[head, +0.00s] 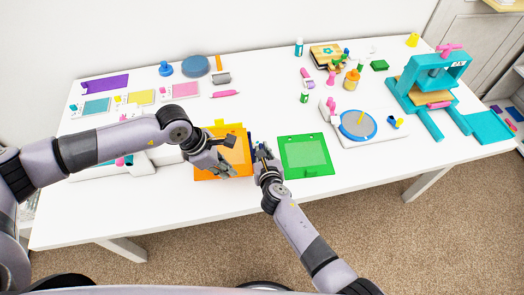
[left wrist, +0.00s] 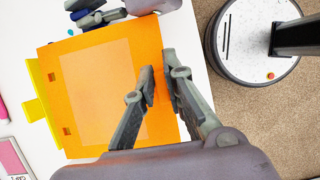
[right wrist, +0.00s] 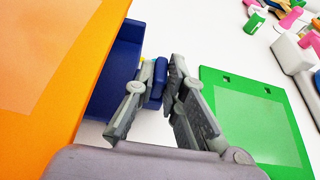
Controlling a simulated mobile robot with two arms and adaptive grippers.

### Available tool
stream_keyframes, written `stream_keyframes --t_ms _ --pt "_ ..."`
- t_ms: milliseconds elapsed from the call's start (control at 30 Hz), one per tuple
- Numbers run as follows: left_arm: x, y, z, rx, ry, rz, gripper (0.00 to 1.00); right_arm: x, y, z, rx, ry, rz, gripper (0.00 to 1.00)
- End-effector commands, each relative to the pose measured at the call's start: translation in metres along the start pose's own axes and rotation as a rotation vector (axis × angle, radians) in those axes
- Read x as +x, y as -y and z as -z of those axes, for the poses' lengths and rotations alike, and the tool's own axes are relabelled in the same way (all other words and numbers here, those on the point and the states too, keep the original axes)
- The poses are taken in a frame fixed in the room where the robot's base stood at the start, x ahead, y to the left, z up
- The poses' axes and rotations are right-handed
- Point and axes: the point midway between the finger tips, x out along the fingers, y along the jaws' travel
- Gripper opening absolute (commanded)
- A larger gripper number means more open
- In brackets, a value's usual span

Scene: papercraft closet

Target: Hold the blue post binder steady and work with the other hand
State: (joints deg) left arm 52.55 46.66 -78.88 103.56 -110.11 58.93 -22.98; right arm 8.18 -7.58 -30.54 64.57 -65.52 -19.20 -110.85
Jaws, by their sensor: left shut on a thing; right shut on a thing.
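The blue post binder (right wrist: 115,62) lies mostly hidden under an orange sheet (head: 236,143). In the right wrist view it shows as a dark blue tray-like piece past the sheet's edge. My right gripper (head: 262,152) is shut on a small blue block (right wrist: 157,84) beside that edge; whether the block joins the binder is hard to see. My left gripper (head: 226,171) is at the sheet's near edge. In the left wrist view its fingers (left wrist: 160,82) straddle this edge and are shut on it. The sheet has small square holes near a yellow strip (left wrist: 40,103).
A green sheet (head: 305,156) with two square holes lies just right of my right gripper. A white device with a blue round plate (head: 357,125) and a teal press (head: 440,78) stand farther right. Small craft items line the back. The table's front strip is clear.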

Motion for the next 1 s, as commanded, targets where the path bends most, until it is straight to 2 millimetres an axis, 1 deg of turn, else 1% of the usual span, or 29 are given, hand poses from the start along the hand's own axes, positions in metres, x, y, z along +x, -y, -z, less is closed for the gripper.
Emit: stream_keyframes --t_ms 33,400,533,767,800,933,1000 --pt "-0.004 -0.001 -0.004 0.003 0.007 -0.003 0.00 -0.001 0.003 0.010 -0.003 -0.016 0.006 0.00" --pt "-0.031 -0.001 -0.015 0.004 0.008 -0.003 0.00 -0.001 0.003 0.010 -0.004 -0.016 0.006 0.00" --pt "-0.035 0.000 -0.017 0.003 0.006 -0.002 0.00 -0.001 0.003 0.010 -0.004 -0.016 0.006 0.00" --pt "-0.035 0.000 -0.016 0.002 0.003 -0.001 0.00 -0.001 0.003 0.010 -0.004 -0.016 0.006 0.00" --pt "-0.035 0.000 -0.016 0.002 0.003 -0.001 0.00 -0.001 0.003 0.010 -0.004 -0.016 0.006 0.13" --pt "-0.035 0.000 -0.015 0.002 0.002 -0.001 0.00 -0.001 0.003 0.009 -0.003 -0.015 0.005 0.22" --pt "-0.035 0.000 -0.015 0.001 0.002 -0.001 0.00 -0.001 0.002 0.009 -0.003 -0.014 0.005 0.22"
